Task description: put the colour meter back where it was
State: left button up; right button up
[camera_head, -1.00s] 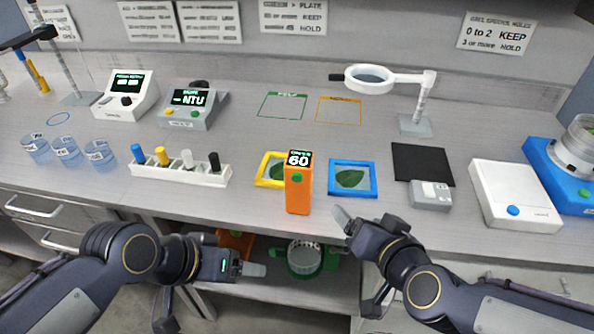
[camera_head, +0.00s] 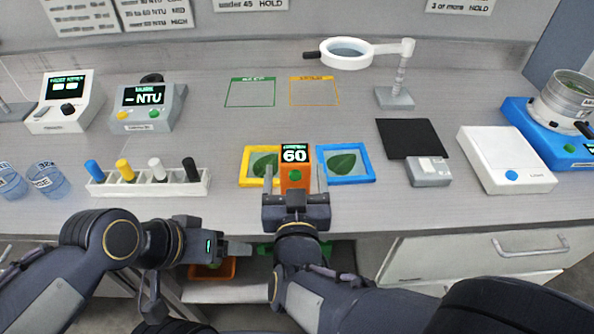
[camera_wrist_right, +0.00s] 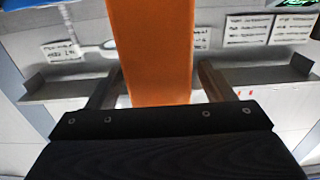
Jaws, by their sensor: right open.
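The colour meter (camera_head: 295,172) is an orange upright block with a dark display reading 60 and a green button. It stands near the bench's front edge, between the yellow-framed leaf (camera_head: 258,166) and the blue-framed leaf (camera_head: 346,164), partly in front of both. My right gripper (camera_head: 295,187) is open, with one finger on each side of the meter. In the right wrist view the orange meter (camera_wrist_right: 151,50) rises between the two fingers, with gaps visible on both sides. My left gripper (camera_head: 238,248) is low, in front of the bench edge; its finger opening is unclear.
A rack with coloured pens (camera_head: 150,182) stands left, and the NTU meter (camera_head: 146,108) behind it. A black mat (camera_head: 411,138), a small grey block (camera_head: 429,172) and a white scale (camera_head: 505,160) lie right. Green (camera_head: 250,92) and orange (camera_head: 314,91) outlines at the back are empty.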

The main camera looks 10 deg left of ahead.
aim_at(295, 154)
jog(key=shift+x, duration=1.3)
jog(key=c, duration=1.1)
jog(key=shift+r, duration=0.6)
jog(key=r, duration=0.3)
jog(key=shift+s+d+p, duration=0.1)
jog(key=shift+s+p, duration=0.15)
jog(key=shift+p, duration=0.15)
jog(key=s+d+r+p, duration=0.1)
jog(key=s+d+r, duration=0.1)
jog(key=s+r, duration=0.1)
jog(key=s+d+r+p, duration=0.1)
jog(key=s+d+r, duration=0.1)
jog(key=s+d, duration=0.1)
jog(key=s+d+r+p, duration=0.1)
jog(key=s+d+r, duration=0.2)
jog(key=s, duration=0.2)
jog(key=shift+d+r, duration=0.15)
jog(key=shift+r, duration=0.2)
